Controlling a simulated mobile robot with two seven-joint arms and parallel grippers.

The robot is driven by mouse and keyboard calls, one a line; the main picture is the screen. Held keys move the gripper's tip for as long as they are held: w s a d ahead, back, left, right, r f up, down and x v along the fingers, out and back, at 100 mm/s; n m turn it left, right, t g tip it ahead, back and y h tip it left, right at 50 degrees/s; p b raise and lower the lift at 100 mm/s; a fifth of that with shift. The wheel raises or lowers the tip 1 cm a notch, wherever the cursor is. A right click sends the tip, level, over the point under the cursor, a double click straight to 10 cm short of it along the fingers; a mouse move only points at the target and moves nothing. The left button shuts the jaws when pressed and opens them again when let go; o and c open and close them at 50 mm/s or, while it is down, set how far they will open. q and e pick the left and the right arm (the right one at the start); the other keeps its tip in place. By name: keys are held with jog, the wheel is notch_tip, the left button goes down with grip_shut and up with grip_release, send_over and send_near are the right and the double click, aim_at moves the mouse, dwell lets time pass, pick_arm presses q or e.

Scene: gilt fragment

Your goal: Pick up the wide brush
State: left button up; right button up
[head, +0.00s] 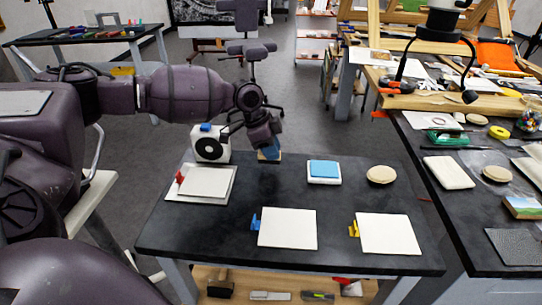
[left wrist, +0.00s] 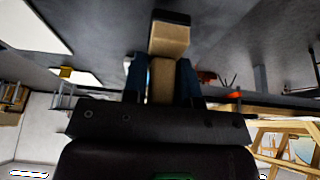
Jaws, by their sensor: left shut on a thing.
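The wide brush (left wrist: 168,45) is a tan wooden piece with a dark end. It is between the two blue fingers of my left gripper (left wrist: 162,82) in the left wrist view. In the head view my left gripper (head: 268,152) is over the back edge of the black table, shut on the brush. Only a small tan part of the brush (head: 270,158) shows there, below the fingers. I cannot tell whether it touches the table. My right gripper is not in view.
On the black table (head: 200,232) stand a white box with a black disc (head: 210,144), a blue-topped pad (head: 324,171), a round tan disc (head: 381,175) and white panels (head: 287,229) with small coloured clips. A cluttered bench (head: 470,205) adjoins at right.

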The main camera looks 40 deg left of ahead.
pick_arm(q)
notch_tip(320, 180, up, 17)
jog(key=p, duration=0.2)
jog(key=shift+r, duration=0.1)
jog(key=o, duration=0.3)
jog(key=shift+c, duration=1)
